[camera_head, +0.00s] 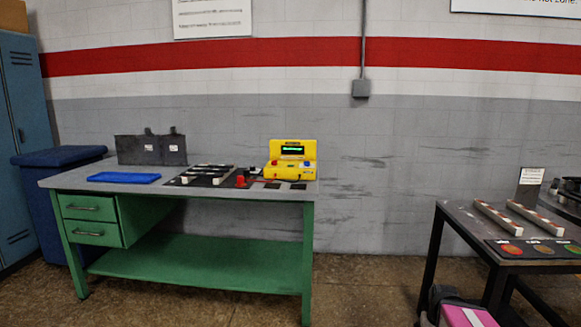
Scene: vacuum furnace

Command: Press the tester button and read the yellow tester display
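The yellow tester (292,160) stands at the right end of the green workbench, against the wall. Its dark display (292,150) faces me and shows a short line of green text, too small to read surely. Small blue and red controls show on the front below the display; I cannot tell which is the tester button. I make out no gripper fingers in this view, and nothing is touching the tester.
A dark table (465,222) stands at the right. A pink-and-dark object (466,316) is cut off at the bottom. Floor between is clear.

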